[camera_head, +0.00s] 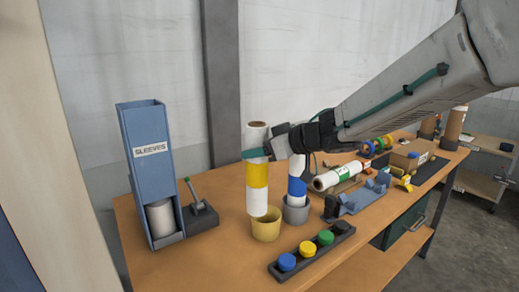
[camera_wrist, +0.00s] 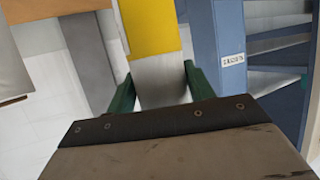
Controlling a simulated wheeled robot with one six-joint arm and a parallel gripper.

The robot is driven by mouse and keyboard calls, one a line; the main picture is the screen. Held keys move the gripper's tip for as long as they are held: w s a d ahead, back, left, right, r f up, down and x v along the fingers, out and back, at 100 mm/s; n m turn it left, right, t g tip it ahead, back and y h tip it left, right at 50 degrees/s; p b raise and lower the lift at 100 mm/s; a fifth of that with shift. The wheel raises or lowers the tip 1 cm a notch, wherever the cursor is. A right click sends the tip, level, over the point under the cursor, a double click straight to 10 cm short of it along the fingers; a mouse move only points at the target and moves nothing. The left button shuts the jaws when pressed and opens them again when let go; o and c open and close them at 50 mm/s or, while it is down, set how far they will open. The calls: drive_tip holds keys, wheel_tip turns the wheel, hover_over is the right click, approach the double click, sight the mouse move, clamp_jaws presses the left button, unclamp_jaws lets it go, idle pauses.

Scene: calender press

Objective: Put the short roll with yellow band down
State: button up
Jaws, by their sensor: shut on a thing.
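The short roll with yellow band (camera_head: 257,172) is white with a wide yellow band and stands upright in my gripper (camera_head: 259,153). The green fingers are shut around its white upper part. In the wrist view the roll (camera_wrist: 150,35) lies between the fingers of my gripper (camera_wrist: 155,92), its yellow band beyond them. The roll's lower end is at the mouth of a yellow cup (camera_head: 266,229). I cannot tell whether it rests on the cup's bottom.
A grey cup (camera_head: 296,214) with a blue-banded roll (camera_head: 297,180) stands close on the right. A blue SLEEVES dispenser (camera_head: 143,140) stands left. A dark tray with coloured caps (camera_head: 312,255) lies in front. A blue cradle (camera_head: 358,198) and a green-marked roll (camera_head: 337,177) lie right.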

drive_tip(key=shift+f, duration=0.55)
drive_tip(key=o, duration=1.4)
drive_tip(key=shift+o, duration=0.2)
